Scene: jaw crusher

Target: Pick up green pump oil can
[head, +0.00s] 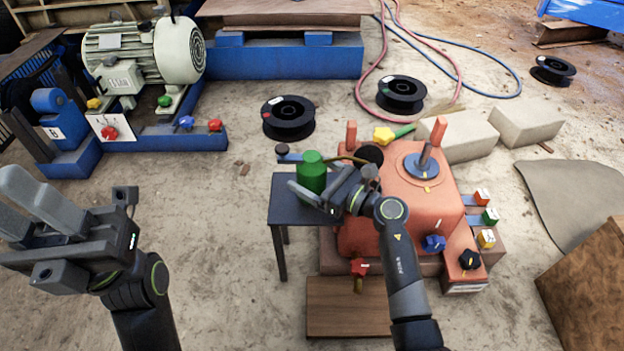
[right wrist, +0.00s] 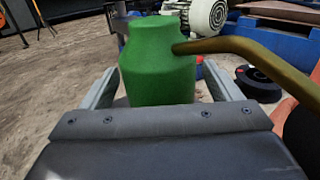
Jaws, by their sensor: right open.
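The green pump oil can (head: 311,172) stands upright on a small dark table (head: 290,212) in the head view. Its green body (right wrist: 157,72) fills the middle of the right wrist view, with a brown spout (right wrist: 262,50) running off to the right. My right gripper (head: 318,190) is open, its fingers on either side of the can's body. In the wrist view a little space shows beside the can, so I cannot tell that either finger touches it. My left gripper (head: 12,220) is at the left edge of the head view, with its fingers apart and empty.
An orange-red machine (head: 385,225) with coloured knobs stands just right of the table, close to my right arm. A motor (head: 145,55) on a blue base is at back left. Black spools (head: 288,117) and pale blocks (head: 527,122) lie beyond. Bare floor lies left of the table.

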